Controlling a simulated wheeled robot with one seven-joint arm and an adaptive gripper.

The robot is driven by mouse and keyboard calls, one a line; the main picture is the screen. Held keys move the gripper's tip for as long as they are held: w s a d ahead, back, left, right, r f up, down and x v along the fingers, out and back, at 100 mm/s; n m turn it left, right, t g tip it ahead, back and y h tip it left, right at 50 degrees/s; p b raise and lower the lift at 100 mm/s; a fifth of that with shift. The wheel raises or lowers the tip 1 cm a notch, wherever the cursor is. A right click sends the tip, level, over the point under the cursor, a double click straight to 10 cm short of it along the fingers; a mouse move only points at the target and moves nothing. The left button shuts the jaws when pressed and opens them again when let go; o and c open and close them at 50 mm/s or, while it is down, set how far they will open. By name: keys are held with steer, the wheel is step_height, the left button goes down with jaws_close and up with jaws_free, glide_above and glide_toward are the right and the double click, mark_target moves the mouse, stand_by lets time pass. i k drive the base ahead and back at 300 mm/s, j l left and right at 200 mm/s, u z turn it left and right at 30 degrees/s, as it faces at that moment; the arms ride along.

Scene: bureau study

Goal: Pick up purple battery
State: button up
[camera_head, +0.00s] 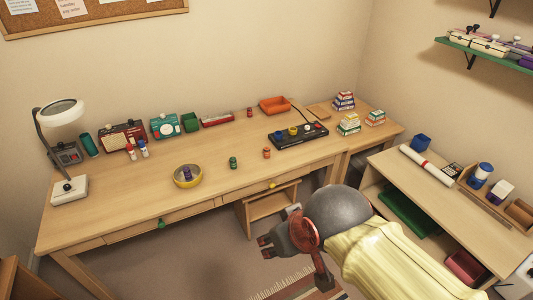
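A green battery (233,162) and an orange-red one (266,153) stand on the desk right of the bowl. A black panel with knobs (298,136) lies farther right. A lamp (62,150) stands at the left end. The desk around the bowl is clear.

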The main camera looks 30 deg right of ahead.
mark_target(187, 171)
steer(key=i+j+z, duration=0.1)
steer(key=j, duration=0.25)
steer(key=i+j+z, duration=0.25)
steer(key=j, duration=0.5)
steer(key=i+j+z, duration=0.15)
steer(key=j, duration=0.25)
steer(key=i+j+z, duration=0.1)
steer(key=j, duration=0.3)
steer(key=i, duration=0.1)
